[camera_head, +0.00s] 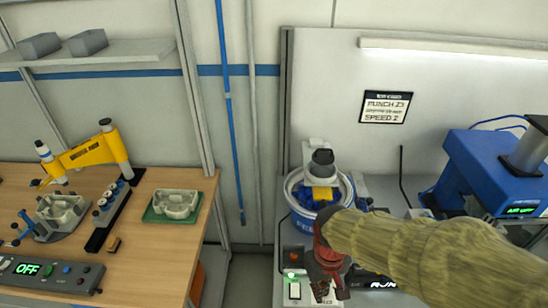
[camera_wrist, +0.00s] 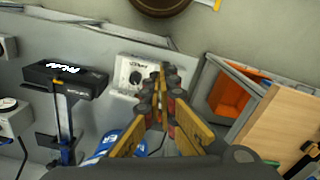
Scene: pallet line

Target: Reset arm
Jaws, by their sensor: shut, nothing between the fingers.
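My arm reaches in from the right of the head view in a straw-coloured sleeve, over the grey bench. My gripper (camera_head: 326,288) is at its end, a dark red shape pointing down, just right of a small control box (camera_head: 294,291) with a lit button. In the wrist view my gripper (camera_wrist: 162,75) shows its yellow and dark fingers drawn together, with nothing between them. Beyond the fingertips is a pale box with a dark dial (camera_wrist: 135,76). The sleeve hides part of the bench in the head view.
A white and blue feeder bowl (camera_head: 297,216) stands behind my gripper. A blue machine (camera_head: 487,172) is at the right. A wooden bench (camera_head: 170,266) at the left holds a yellow fixture (camera_head: 88,153), a grey casting (camera_head: 176,202) and an OFF panel (camera_head: 50,273). A gap separates the benches.

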